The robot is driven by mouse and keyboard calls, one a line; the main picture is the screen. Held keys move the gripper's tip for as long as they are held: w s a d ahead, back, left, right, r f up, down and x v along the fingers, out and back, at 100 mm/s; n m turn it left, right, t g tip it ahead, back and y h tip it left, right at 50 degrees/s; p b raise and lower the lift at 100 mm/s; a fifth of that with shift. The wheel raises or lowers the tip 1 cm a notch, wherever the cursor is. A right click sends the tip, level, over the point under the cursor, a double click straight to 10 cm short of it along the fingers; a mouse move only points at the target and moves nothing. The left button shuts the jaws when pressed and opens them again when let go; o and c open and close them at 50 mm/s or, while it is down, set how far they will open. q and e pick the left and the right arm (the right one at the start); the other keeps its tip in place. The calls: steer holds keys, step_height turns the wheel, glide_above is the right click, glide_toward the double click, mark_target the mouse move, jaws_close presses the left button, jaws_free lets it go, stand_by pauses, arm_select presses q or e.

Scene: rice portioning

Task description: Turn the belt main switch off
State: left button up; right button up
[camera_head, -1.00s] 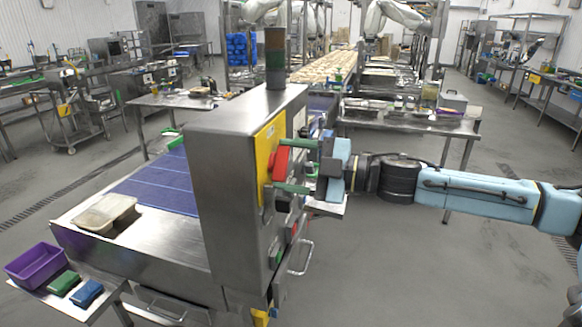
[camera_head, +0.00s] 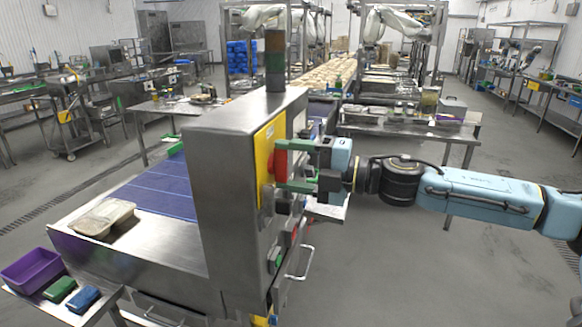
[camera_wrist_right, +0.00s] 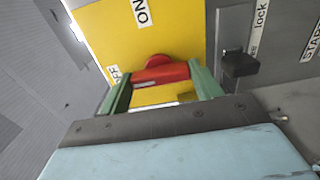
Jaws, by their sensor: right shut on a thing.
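The belt main switch has a red handle (camera_head: 280,161) on a yellow plate (camera_head: 263,139), on the side of the steel cabinet. My right gripper (camera_head: 283,166) is at the plate with its green fingers shut on the red handle. In the right wrist view the red handle (camera_wrist_right: 160,74) lies crosswise between the two green fingers. An ON label (camera_wrist_right: 140,11) and a partly hidden OFF label (camera_wrist_right: 115,74) show on the plate there; the OFF label is near the left finger. My left gripper is not in view.
A black knob (camera_wrist_right: 238,66) beside a lock label sits right of the plate in the wrist view. A purple bin (camera_head: 32,270) stands at the lower left.

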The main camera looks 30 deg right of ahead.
stand_by(0.4)
steer(key=o, duration=1)
